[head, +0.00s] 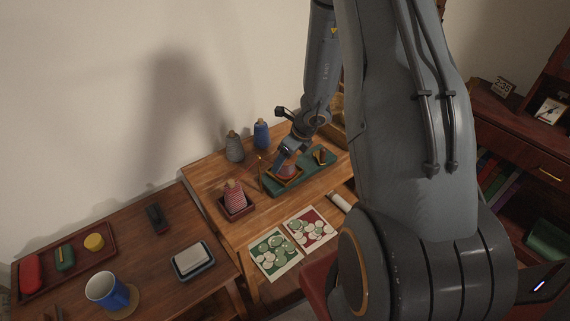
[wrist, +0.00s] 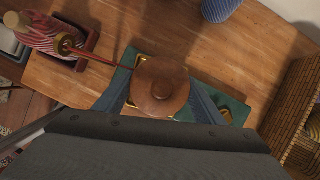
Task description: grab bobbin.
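A brown, round-topped piece, apparently the bobbin (wrist: 160,86), sits between my fingers in the wrist view. In the head view the same reddish-brown piece (head: 287,169) stands in a square yellow-edged holder on a green tray (head: 275,189). My gripper (head: 283,158) reaches down over it. In the wrist view my gripper (wrist: 163,98) has blue-grey fingers spread on either side of the piece, with bits of yellow edge showing near it. I see no clear grip on it. Its lower part is hidden.
A red-striped spool (head: 234,196) stands in a small dark-red tray beside the green tray. Grey (head: 234,148) and blue (head: 262,135) cones stand behind. A wicker basket (wrist: 298,115) is close at right. Two printed cards (head: 275,253) lie in front.

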